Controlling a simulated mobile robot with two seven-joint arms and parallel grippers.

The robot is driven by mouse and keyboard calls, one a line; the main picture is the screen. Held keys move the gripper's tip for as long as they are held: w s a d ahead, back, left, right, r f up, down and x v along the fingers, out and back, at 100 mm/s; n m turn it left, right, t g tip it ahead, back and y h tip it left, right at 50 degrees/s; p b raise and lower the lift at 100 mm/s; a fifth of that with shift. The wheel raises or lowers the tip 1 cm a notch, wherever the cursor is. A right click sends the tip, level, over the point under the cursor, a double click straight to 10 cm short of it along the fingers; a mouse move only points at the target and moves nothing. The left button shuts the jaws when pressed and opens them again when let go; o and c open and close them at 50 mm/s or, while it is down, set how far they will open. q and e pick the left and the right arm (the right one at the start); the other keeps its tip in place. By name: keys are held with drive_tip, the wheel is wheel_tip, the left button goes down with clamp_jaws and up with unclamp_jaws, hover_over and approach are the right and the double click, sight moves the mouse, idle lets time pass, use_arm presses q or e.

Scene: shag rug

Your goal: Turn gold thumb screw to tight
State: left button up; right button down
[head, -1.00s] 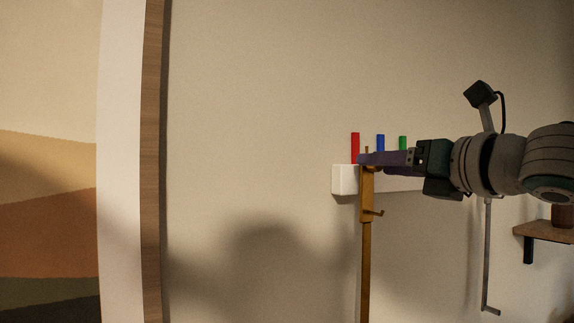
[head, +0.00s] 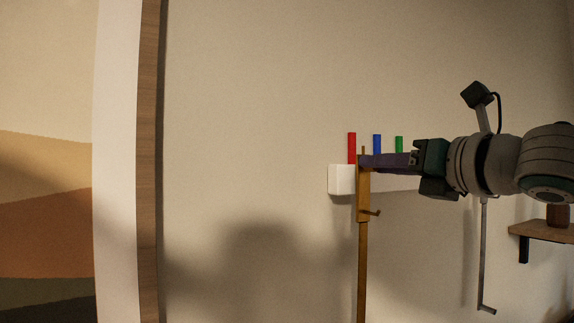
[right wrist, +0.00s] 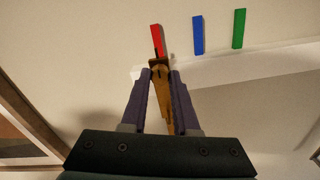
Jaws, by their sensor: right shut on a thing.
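A gold-brown upright post (head: 363,205) with a small hook on its right side stands in front of the wall. I cannot make out a separate thumb screw. My right gripper (head: 366,161), with purple fingers, comes in from the right and is shut on the top of the gold post. In the right wrist view the gold piece (right wrist: 162,90) lies between the fingertips (right wrist: 161,72). The fingers hide part of it. My left gripper is not in view.
A white block (head: 341,180) is behind the post. Red (head: 352,148), blue (head: 377,144) and green (head: 399,144) bars stand above it. A small wooden shelf (head: 540,232) is at the right. A wooden edge (head: 149,160) runs down the left; the wall between is bare.

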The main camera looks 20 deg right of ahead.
drive_tip(key=shift+m+b, duration=0.8)
drive_tip(key=shift+m, duration=7.9)
drive_tip(key=c, duration=0.7)
unclamp_jaws()
drive_tip(key=shift+o, duration=0.2)
